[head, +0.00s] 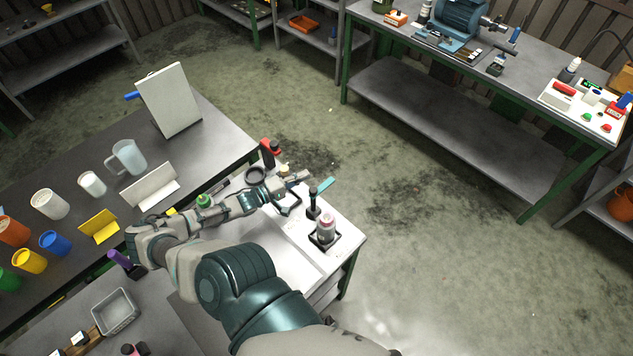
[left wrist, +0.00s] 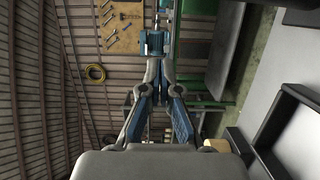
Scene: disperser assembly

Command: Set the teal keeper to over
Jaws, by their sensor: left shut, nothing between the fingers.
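The teal keeper (head: 326,185) is a small flat bar at the upper end of the white bench. It sits beside the top of a dark upright post (head: 313,208), angled up to the right. My left gripper (head: 303,177) is shut and empty, just left of the keeper, with a small gap between them in the head view. In the left wrist view the fingers (left wrist: 155,42) are together with nothing between them. The keeper cannot be made out in the left wrist view. My right gripper is not in view.
A red-and-black item (head: 268,152) and a dark ring (head: 256,174) are behind the gripper. Cups and a jug (head: 130,157) stand on the dark table at left. Open floor lies to the right.

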